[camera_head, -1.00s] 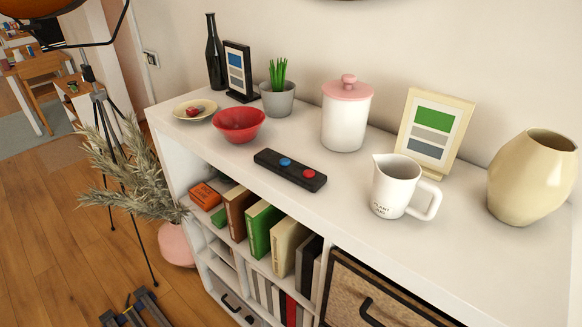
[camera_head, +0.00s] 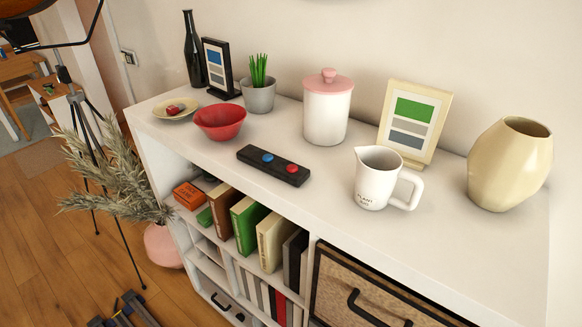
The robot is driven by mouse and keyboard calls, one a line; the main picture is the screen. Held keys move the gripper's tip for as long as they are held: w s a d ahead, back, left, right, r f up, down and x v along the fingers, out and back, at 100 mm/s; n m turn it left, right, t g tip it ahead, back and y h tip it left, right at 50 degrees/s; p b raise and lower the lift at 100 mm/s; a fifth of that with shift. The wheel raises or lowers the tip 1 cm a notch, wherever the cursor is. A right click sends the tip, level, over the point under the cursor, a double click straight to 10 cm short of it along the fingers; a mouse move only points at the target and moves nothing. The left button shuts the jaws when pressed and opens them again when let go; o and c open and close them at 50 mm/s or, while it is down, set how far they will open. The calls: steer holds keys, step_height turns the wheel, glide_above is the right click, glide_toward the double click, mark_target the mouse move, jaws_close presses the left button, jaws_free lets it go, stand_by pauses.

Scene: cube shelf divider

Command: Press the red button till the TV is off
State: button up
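A black remote-like bar (camera_head: 273,166) lies flat on top of the white shelf, near its front edge. It carries a red button (camera_head: 292,169) on its right part and a blue button (camera_head: 268,158) to the left of that. Nothing touches the bar or covers its buttons. No TV is in view, so its state does not show.
A red bowl (camera_head: 220,122) stands left of the bar, a white jug (camera_head: 371,188) right, and a pink-lidded jar (camera_head: 326,118) behind. A cream vase (camera_head: 509,172) is far right.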

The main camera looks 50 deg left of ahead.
jaws_close()
stand_by(1.4)
